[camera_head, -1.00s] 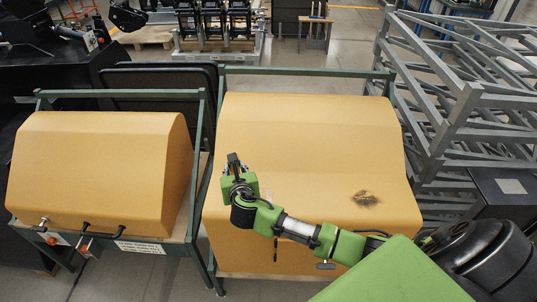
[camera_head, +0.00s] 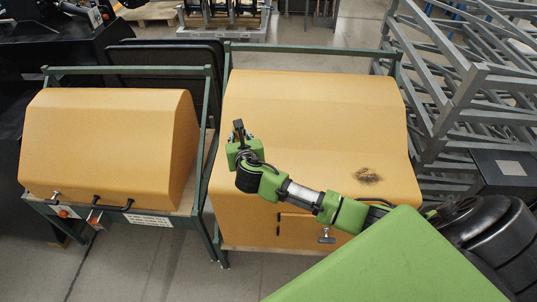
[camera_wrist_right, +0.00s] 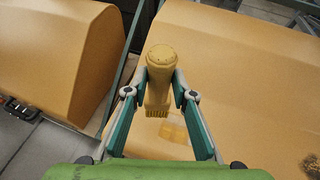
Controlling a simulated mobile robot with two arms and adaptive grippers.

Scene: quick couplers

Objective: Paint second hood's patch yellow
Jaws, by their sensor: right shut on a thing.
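Two orange-yellow hoods stand side by side, a smaller one (camera_head: 105,145) at left and a larger one (camera_head: 310,110) at right. The larger hood has a dark, scorched-looking patch (camera_head: 367,175) on its lower right slope. That patch shows partly at the lower right edge of the wrist view (camera_wrist_right: 311,164). My right gripper (camera_head: 240,135) is over the larger hood's left side. In the wrist view its fingers are shut on a yellowish, round-headed tool (camera_wrist_right: 159,75) with a ridged lower end. A lighter, squarish yellow area (camera_wrist_right: 174,130) shows below it. My left gripper is not in view.
Green frames (camera_head: 213,110) carry the hoods, with a narrow gap between them. Grey metal racks (camera_head: 450,80) stand close at right, beside a dark box (camera_head: 505,172). A T-shaped handle (camera_head: 326,238) is on the larger hood's front.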

